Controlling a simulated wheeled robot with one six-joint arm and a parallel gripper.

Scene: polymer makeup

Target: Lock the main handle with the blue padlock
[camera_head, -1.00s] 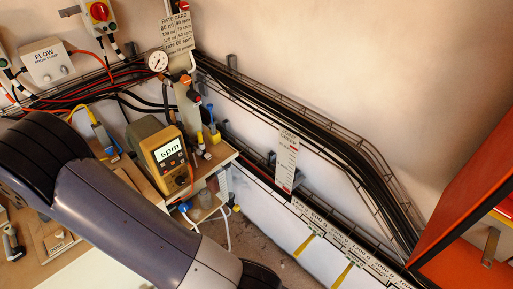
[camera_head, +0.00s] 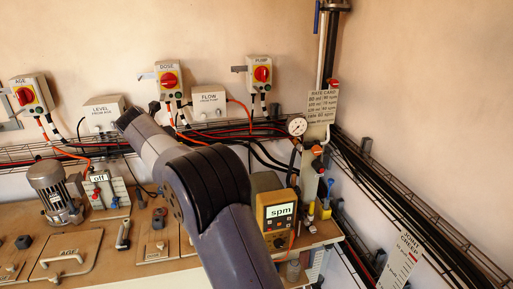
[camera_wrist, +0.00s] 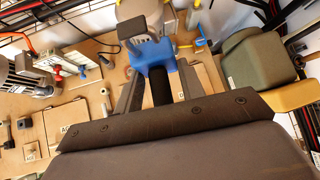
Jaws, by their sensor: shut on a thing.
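My gripper (camera_wrist: 157,88) shows in the wrist view, its two dark fingers closed on the sides of a blue body that I take for the blue padlock (camera_wrist: 153,70). A dark square piece and grey parts lie just beyond it. I cannot tell whether they touch it, and its shackle is not clear. In the head view my arm crosses the middle and hides my gripper and the padlock. A blue lever (camera_head: 317,15) sits beside the upright pipe at the top edge. I cannot tell whether it is the main handle.
The wooden bench (camera_head: 120,262) carries a motor (camera_head: 55,190), flat hatches with handles and a yellow meter (camera_head: 276,212). Red-knob switch boxes (camera_head: 168,78) hang on the wall above cables. A gauge (camera_head: 297,125) and rate card (camera_head: 322,105) stand by the pipe. The upper wall is bare.

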